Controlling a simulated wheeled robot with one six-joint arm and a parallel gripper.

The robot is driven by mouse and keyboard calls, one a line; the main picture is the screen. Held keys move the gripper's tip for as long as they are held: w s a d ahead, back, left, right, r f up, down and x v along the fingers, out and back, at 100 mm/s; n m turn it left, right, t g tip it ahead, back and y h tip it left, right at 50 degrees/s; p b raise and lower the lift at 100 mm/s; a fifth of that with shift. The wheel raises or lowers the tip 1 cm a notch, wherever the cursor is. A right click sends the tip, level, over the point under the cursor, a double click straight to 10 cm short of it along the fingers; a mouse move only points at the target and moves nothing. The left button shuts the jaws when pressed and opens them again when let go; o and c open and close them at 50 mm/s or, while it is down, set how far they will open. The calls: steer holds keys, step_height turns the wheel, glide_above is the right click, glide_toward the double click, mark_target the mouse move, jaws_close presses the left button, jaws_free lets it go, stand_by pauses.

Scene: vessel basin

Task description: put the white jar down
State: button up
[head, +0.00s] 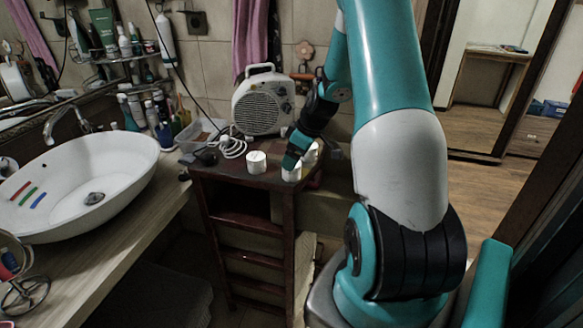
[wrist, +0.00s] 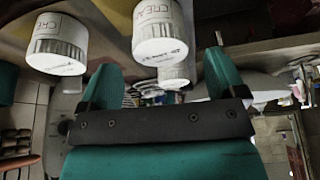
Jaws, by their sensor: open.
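Three white jars stand on a small dark wooden stand (head: 235,172) in the head view. One jar (head: 256,162) stands apart on the left, one (head: 291,174) is right at my gripper (head: 291,164), and one (head: 311,152) is partly hidden behind the gripper. In the wrist view my gripper (wrist: 160,62) has its two teal fingers spread wide. A white jar with lettering (wrist: 162,35) lies in line with the gap between them, with another jar (wrist: 58,45) to its left and a third (wrist: 173,76) partly hidden. I cannot tell whether either finger touches a jar.
A white fan heater (head: 263,102) stands at the back of the stand, with a coiled white cable (head: 232,146) beside it. A clear plastic box (head: 200,135) and a white basin (head: 85,185) are to the left. Bare stand top shows left of the jars.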

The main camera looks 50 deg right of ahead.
steer(key=shift+p+x, duration=1.25)
steer(key=shift+x, duration=1.6)
steer(key=shift+w+a+r, duration=0.1)
steer(key=c, duration=1.1)
